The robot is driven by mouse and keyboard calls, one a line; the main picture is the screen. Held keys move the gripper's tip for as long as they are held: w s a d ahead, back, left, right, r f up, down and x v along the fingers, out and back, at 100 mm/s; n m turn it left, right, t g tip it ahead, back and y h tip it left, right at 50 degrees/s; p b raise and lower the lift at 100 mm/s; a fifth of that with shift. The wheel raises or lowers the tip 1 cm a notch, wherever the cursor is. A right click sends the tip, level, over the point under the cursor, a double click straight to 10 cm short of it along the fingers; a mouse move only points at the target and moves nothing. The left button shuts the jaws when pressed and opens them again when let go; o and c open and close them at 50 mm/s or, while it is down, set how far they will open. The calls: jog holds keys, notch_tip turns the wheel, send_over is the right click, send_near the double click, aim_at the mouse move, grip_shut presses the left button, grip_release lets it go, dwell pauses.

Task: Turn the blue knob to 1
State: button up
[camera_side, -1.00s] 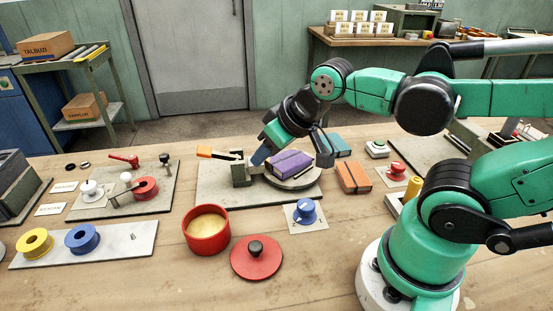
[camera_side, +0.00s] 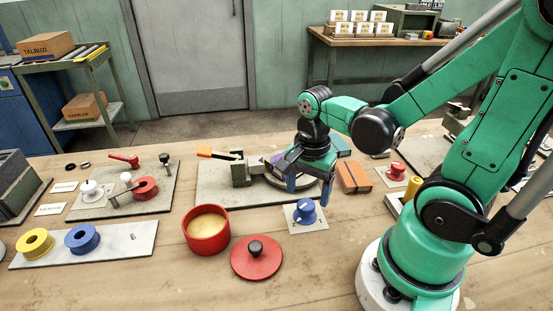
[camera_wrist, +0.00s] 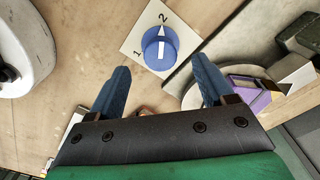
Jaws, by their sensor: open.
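The blue knob (camera_side: 304,212) stands on a small white plate (camera_side: 292,223) on the bench. In the wrist view the knob (camera_wrist: 153,54) has a white pointer, and its plate (camera_wrist: 133,40) carries the marks 1 and 2. The pointer's narrow end is toward the 2. My gripper (camera_side: 309,188) points down with its blue fingers spread, above and slightly behind the knob in the side view. In the wrist view the knob lies just beyond the gap between the fingertips (camera_wrist: 160,66). The fingers look empty and apart from the knob.
A red pot (camera_side: 206,240) and a red lid with a black handle (camera_side: 256,266) are left of the knob. An orange box (camera_side: 354,176) is at its right. Behind my gripper is a grey board (camera_side: 212,190) with a purple block. Bench in front is clear.

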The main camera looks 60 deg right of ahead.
aim_at(306, 210)
jog(key=shift+f, duration=1.35)
grip_shut()
